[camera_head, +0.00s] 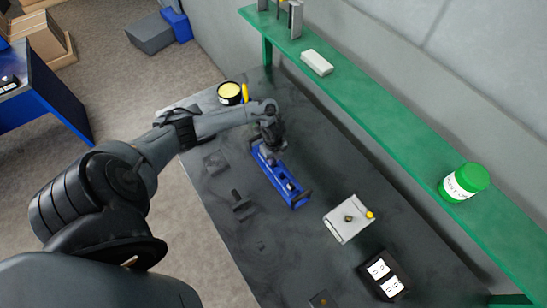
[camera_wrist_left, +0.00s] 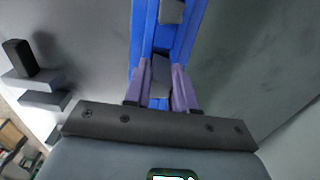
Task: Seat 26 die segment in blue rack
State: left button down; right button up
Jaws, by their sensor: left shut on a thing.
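The blue rack (camera_head: 296,197) lies lengthwise on the dark bench, with dark pieces in its channel near the front end. My left gripper (camera_head: 270,152) is over the rack's far part. In the left wrist view the purple fingers of my left gripper (camera_wrist_left: 160,88) are shut on a grey die segment (camera_wrist_left: 160,72), which is in line with the channel of the blue rack (camera_wrist_left: 140,35). Another grey segment (camera_wrist_left: 171,11) sits farther along the rack. No number is readable on the held segment, and whether it touches the rack floor I cannot tell. My right gripper is out of view.
A grey plate with a yellow knob (camera_head: 347,222) and a black block with white labels (camera_head: 385,274) stand at the right. A dark stepped fixture (camera_head: 242,207) is left of the rack. A round yellow-topped tin (camera_head: 230,93) stands at the back. A green shelf (camera_head: 385,125) runs along the wall.

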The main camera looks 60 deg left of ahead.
pick_arm(q)
jog(key=shift+f+b, duration=0.35)
jog(key=shift+f, duration=0.1)
jog(key=shift+f+b, duration=0.65)
jog(key=shift+f, duration=0.2)
jog(key=c, duration=0.8)
grip_release()
jog(key=shift+c, duration=0.2)
jog(key=shift+r, duration=0.1)
notch_tip(320, 180, up, 9)
jog(key=shift+r+p, duration=0.15)
jog(key=shift+p, duration=0.3)
jog(key=shift+r, duration=0.7)
